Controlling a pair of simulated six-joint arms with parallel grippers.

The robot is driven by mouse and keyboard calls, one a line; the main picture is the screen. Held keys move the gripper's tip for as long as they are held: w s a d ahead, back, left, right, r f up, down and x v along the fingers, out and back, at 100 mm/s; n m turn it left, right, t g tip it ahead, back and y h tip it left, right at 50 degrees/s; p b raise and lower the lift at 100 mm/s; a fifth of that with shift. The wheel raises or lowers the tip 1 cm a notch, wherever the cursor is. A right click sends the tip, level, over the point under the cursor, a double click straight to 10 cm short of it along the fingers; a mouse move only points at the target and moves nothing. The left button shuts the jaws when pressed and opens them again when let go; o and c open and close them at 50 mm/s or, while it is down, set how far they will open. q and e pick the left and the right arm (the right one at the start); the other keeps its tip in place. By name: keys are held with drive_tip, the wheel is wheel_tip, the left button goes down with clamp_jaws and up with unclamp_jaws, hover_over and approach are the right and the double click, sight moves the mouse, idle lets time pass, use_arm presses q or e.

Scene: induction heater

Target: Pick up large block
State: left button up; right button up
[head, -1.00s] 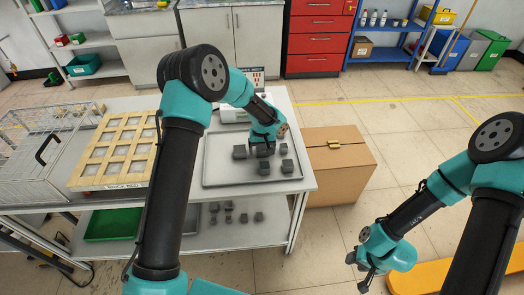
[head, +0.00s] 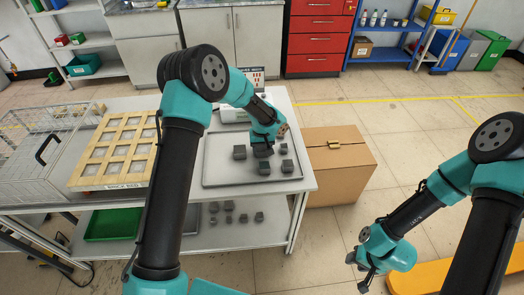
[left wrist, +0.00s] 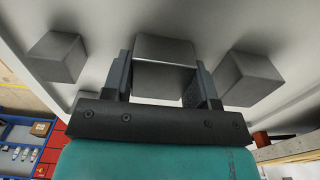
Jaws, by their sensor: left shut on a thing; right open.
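Several dark grey blocks of differing size are on a grey tray (head: 222,177) on the table. My left gripper (head: 263,150) is over the tray among them. In the left wrist view my left gripper (left wrist: 163,85) is shut on a large grey block (left wrist: 164,68), with one finger on each side of it. Another block (left wrist: 57,55) stands to the left of it and one (left wrist: 251,77) to the right in that view. In the head view the held block is mostly hidden by the gripper. My right gripper (head: 364,272) is open and empty, low at the right, away from the table.
A wooden grid rack (head: 122,150) and a wire cage (head: 28,165) are left of the tray. A cardboard box (head: 340,170) stands right of the table. Smaller blocks and a green tray (head: 110,225) are on the lower shelf.

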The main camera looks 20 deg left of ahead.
use_arm(q)
drive_tip(key=c, duration=0.5)
drive_tip(key=shift+r, duration=0.1)
drive_tip(key=shift+r, duration=0.4)
wheel_tip(320, 180, up, 3)
drive_tip(key=shift+f, duration=0.1)
drive_tip(key=s+d, duration=0.1)
drive_tip(key=s, duration=0.4)
drive_tip(key=s+d, duration=0.2)
drive_tip(key=s, duration=0.3)
drive_tip(key=s+d+r, duration=0.1)
drive_tip(key=s, duration=0.4)
drive_tip(key=shift+s+d+r, duration=0.1)
drive_tip(key=shift+s+d, duration=0.1)
drive_tip(key=shift+d, duration=0.05)
drive_tip(key=shift+w, duration=0.1)
drive_tip(key=shift+w+a+r+m, duration=0.25)
drive_tip(key=shift+w+r+m, duration=0.05)
drive_tip(key=shift+w+a+r+m, duration=0.95)
drive_tip(key=shift+w+r+m, duration=0.25)
drive_tip(key=shift+w+r, duration=0.15)
drive_tip(key=shift+w+a+r+m, duration=1)
drive_tip(key=shift+w+r+m, duration=0.2)
drive_tip(key=shift+r, duration=0.3)
drive_tip(key=shift+w+a+r+m, duration=0.95)
drive_tip(key=shift+w+r+m, duration=0.25)
drive_tip(key=shift+w+r, duration=0.15)
